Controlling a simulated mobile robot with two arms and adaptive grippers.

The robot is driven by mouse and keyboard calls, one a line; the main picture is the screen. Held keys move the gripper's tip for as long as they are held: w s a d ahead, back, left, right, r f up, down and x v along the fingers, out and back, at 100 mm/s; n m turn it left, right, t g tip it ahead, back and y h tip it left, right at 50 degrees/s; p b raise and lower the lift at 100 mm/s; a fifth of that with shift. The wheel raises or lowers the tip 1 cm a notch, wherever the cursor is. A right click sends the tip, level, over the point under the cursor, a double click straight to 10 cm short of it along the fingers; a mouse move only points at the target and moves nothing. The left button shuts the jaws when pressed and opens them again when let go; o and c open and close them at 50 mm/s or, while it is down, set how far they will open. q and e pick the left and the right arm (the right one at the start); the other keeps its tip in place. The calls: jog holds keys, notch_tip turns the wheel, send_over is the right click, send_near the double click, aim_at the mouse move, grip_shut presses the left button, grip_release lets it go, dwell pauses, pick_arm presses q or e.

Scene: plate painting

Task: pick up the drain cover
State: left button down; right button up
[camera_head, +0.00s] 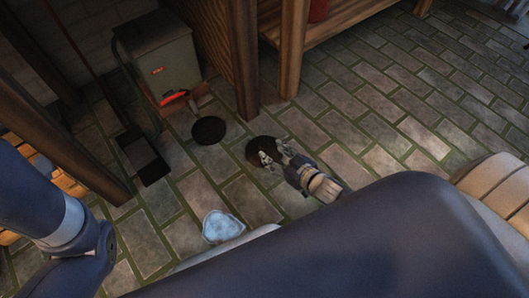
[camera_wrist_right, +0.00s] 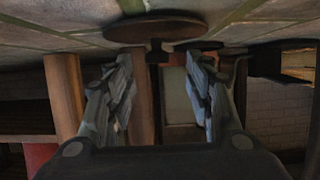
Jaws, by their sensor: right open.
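The drain cover (camera_wrist_right: 155,28) shows in the wrist view as a brown round disc with a short knob, close to the fingertips. This view is upside down, with the floor at the top. My right gripper (camera_wrist_right: 160,85) is open, with one finger on each side of the knob's line and nothing visibly gripped. In the head view the gripper (camera_head: 273,152) is low over the floor. Its fingers partly hide the dark round cover (camera_head: 256,145). Whether they touch it I cannot tell. My left arm enters at the left, but its gripper is not in view.
Another dark round patch (camera_head: 209,131), cover or hole I cannot tell, lies before the green-grey box (camera_head: 160,60). A black flat-topped object (camera_head: 145,155) stands left of it. Wooden posts (camera_head: 290,50) rise behind. A pale blue shiny piece (camera_head: 222,227) shows below. Tiled floor at right is clear.

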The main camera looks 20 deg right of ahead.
aim_at(266, 148)
jog(key=b+x, duration=0.4)
jog(key=shift+s+d+f, duration=0.1)
jog(key=shift+d+f, duration=0.05)
jog(key=shift+f, duration=0.1)
jog(key=shift+w, duration=0.45)
grip_shut()
